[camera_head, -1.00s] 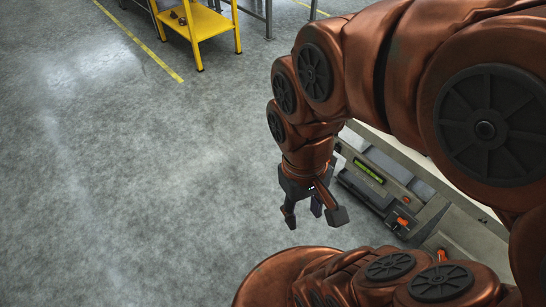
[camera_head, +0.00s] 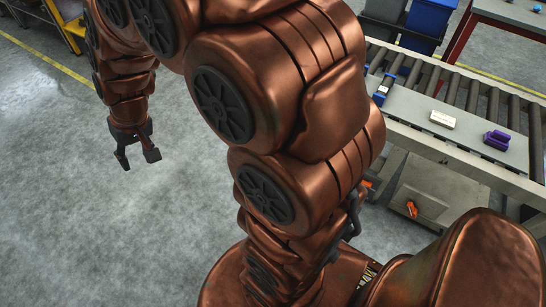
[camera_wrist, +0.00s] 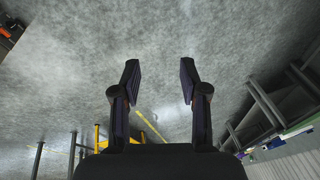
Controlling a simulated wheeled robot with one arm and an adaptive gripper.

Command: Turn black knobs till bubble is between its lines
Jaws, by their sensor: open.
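My gripper (camera_head: 136,160) hangs at the left of the head view, fingers down, over bare grey floor. In the wrist view my gripper (camera_wrist: 160,82) has its two dark fingers spread, with nothing between them. I cannot make out any black knobs, bubble or level lines in either current view. My arm covers much of the middle of the head view and may hide things behind it.
A roller conveyor (camera_head: 485,100) runs along the right. On its grey front strip lie a blue-and-white item (camera_head: 383,89), a white block (camera_head: 442,119) and a purple item (camera_head: 497,140). Blue bin (camera_head: 428,22) stands behind. An orange handle (camera_head: 411,208) sits below.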

